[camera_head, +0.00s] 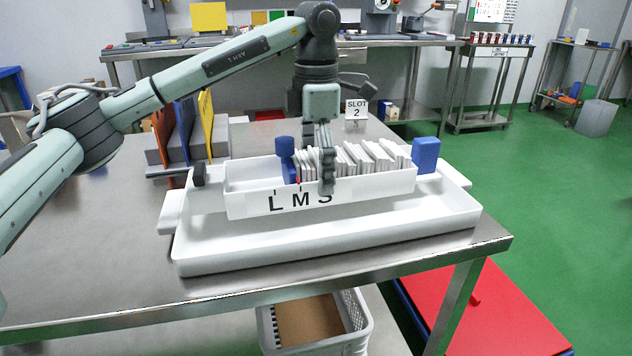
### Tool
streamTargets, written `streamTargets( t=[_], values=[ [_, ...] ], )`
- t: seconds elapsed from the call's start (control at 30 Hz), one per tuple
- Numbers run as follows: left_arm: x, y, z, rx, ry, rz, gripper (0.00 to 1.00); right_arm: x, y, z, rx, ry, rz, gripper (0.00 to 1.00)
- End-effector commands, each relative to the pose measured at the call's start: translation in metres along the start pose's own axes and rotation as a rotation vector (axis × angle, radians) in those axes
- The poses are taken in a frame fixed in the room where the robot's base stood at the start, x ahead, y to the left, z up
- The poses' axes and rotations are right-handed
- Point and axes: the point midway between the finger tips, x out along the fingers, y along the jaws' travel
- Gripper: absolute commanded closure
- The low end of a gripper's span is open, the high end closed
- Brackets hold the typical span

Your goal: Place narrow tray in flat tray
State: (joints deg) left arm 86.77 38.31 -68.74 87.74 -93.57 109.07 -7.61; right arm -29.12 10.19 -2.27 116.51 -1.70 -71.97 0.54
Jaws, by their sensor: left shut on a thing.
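The narrow tray (370,187) is a long white box marked with the letters L, M and S, and it holds a row of white teabag packets (360,158). A blue block stands at each end of it. The flat tray (330,248) is a wide, shallow white tray on the steel table. The narrow tray appears over the flat tray, within its outline; whether it touches the floor of it I cannot tell. My left gripper (326,185) comes down from above and is shut on the narrow tray near its middle. My right gripper is not in view.
A rack with orange, blue and yellow panels (190,130) stands on the table behind left. A "SLOT 2" sign (356,110) stands at the back. A white basket (315,325) is below the table's front edge.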

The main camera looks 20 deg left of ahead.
Motion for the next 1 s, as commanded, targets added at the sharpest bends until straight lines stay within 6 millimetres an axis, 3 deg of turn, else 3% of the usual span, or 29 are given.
streamTargets(
  t=[0.2,0.57,0.6,1.0],
  values=[
    [0.028,0.0,-0.001,0.0,0.0,-0.001,0.53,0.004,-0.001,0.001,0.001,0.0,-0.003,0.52],
    [0.032,0.0,-0.001,0.0,-0.001,0.0,0.53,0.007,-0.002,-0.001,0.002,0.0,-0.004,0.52],
    [0.032,0.0,-0.001,0.0,0.001,-0.001,0.02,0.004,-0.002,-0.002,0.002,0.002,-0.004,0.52],
    [0.029,0.0,-0.001,0.0,0.001,-0.001,0.0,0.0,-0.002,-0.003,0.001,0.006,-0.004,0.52]
  ],
)
